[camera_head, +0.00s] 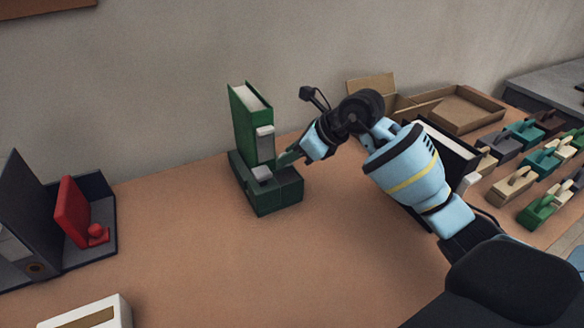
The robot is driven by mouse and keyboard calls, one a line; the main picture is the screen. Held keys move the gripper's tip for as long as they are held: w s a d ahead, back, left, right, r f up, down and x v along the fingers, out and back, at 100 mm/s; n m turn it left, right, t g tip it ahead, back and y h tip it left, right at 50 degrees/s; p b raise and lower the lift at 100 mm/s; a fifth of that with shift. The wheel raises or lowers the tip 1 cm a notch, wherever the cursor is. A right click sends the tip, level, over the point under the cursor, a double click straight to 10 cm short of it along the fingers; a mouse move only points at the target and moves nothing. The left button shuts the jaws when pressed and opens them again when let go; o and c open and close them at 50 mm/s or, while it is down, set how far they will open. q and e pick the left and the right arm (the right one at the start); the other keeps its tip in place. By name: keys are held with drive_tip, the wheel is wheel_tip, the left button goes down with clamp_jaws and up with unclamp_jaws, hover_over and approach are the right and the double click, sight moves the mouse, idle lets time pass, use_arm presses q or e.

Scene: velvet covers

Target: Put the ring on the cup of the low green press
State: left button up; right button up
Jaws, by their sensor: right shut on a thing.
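The green press (286,194) stands on the brown table left of my right arm. It has a low dark green base, a tall green block at its back and a pale grey block on the front part of its top. My right gripper (288,158) reaches in from the right, low over the base and beside the tall block. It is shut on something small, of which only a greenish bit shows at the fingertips. I cannot make out the ring's shape or whether it touches the press. The cup is not clear to see. My left gripper is out of view.
A dark stand with a red panel (71,213) is at the left, and a white box (90,313) at the front left. A cardboard box (451,111) and several coloured handled blocks (538,211) lie at the right. The front middle table is clear.

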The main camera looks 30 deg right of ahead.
drive_tip(key=shift+f, duration=0.1)
drive_tip(key=shift+f, duration=2.15)
drive_tip(key=shift+f, duration=0.2)
drive_tip(key=o, duration=0.7)
drive_tip(key=shift+r, duration=0.15)
